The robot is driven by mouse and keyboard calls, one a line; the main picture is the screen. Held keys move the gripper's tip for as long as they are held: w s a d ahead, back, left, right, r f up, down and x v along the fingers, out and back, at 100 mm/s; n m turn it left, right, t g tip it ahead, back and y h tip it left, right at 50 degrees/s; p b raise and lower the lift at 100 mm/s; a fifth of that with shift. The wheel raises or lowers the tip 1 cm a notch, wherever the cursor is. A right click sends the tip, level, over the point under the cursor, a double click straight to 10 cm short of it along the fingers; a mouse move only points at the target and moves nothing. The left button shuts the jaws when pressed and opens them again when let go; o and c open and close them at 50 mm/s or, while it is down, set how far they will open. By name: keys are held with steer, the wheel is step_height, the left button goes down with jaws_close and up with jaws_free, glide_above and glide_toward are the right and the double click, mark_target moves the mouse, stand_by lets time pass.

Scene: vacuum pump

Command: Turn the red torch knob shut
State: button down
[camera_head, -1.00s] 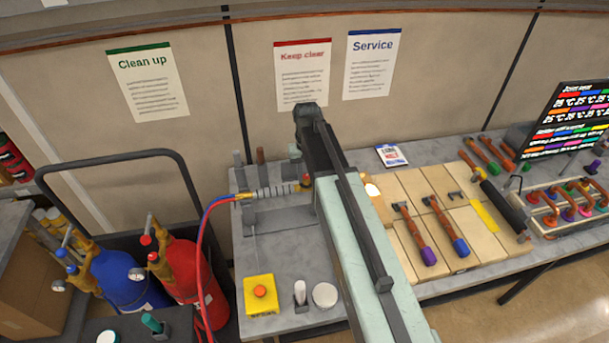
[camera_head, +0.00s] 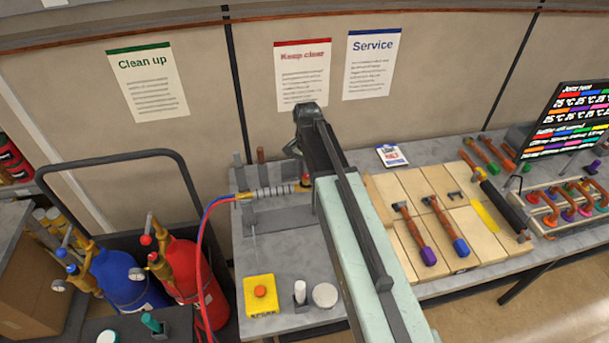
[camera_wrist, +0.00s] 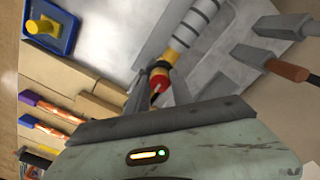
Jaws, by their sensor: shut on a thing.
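The torch (camera_head: 270,192) lies on its stand at the left of the bench, with red and blue hoses running off its left end. In the wrist view its ringed grey handle (camera_wrist: 195,23) leads to a yellow fitting and the red knob (camera_wrist: 159,78). My gripper (camera_wrist: 158,92) has a finger on each side of the red knob and is shut on it. In the head view my arm comes from the lower right, and the knob (camera_head: 305,180) shows beside my gripper. The fingertips are partly hidden there.
A yellow box with an orange button (camera_head: 260,292) sits at the bench's front left. A red cylinder (camera_head: 190,285) and a blue cylinder (camera_head: 118,280) stand in a cart at left. Wooden boards (camera_head: 405,240) with pipe pieces lie right of my arm.

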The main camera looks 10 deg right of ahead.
mark_target(307, 176)
steer(key=shift+m, duration=0.3)
steer(key=c, duration=1.1)
jaws_free()
step_height(307, 176, up, 8)
steer(key=p, duration=0.8)
steer(key=shift+f, duration=0.15)
